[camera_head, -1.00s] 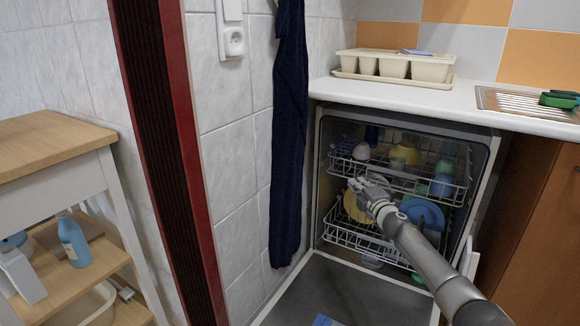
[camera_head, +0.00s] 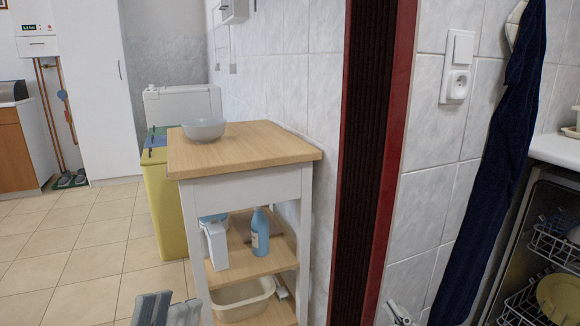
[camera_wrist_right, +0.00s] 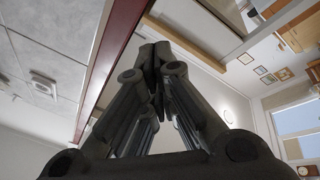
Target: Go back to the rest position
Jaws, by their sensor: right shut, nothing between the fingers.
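My left gripper (camera_head: 166,309) shows as grey finger parts at the bottom edge of the head view, in front of the wooden trolley. It is cut off by the frame, so I cannot tell whether it is open. A small pale part of my right gripper (camera_head: 400,314) shows at the bottom edge, near the tiled wall. In the right wrist view my right gripper (camera_wrist_right: 157,58) has its fingertips together with nothing between them.
A wooden-topped trolley (camera_head: 245,150) holds a grey bowl (camera_head: 204,129) and, lower, a blue bottle (camera_head: 260,232). A red-edged post (camera_head: 398,150) and hanging dark cloth (camera_head: 495,165) stand right of it. The open dishwasher (camera_head: 520,250) is far right. Tiled floor (camera_head: 95,250) is clear at left.

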